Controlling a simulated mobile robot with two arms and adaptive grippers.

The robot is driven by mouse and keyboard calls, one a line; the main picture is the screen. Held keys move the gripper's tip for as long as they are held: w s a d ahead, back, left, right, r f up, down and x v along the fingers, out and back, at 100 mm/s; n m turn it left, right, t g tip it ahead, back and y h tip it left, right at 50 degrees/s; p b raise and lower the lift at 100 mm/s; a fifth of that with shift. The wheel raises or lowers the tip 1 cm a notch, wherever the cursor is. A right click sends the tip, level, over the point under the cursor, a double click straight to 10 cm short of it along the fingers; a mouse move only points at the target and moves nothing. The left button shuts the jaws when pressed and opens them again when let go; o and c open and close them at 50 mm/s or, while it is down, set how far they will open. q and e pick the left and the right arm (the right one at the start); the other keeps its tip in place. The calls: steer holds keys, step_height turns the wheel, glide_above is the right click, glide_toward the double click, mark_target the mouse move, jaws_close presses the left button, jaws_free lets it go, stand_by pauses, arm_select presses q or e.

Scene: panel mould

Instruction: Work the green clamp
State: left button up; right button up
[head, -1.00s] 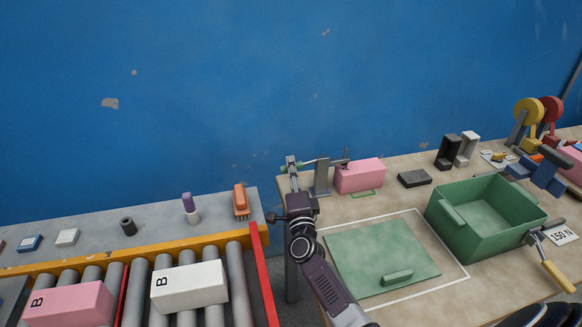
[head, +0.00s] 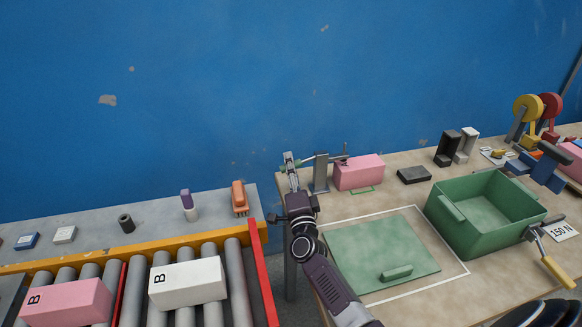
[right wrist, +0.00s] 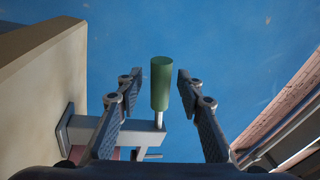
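The clamp (head: 320,173) is a grey post and arm at the back left corner of the bench, beside a pink block (head: 360,172). My right gripper (head: 289,158) is at the clamp's left end. In the right wrist view its two fingers (right wrist: 160,95) are apart, one on either side of the handle, with visible gaps. My left gripper is not in view.
A green panel (head: 382,250) lies inside a white outline in front of the clamp. A green bin (head: 465,238) stands to its right. A black block (head: 413,174) is right of the pink block. A roller conveyor (head: 237,280) with a red rail runs at left.

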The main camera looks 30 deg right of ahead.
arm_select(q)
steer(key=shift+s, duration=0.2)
arm_select(e)
steer(key=shift+s, duration=0.1)
steer(key=shift+s+a+f, duration=0.1)
steer(key=shift+s, duration=0.15)
steer(key=r+v, duration=0.3)
steer(key=v, duration=1.1)
steer(key=shift+s+f, duration=0.15)
steer(key=shift+s, duration=0.15)
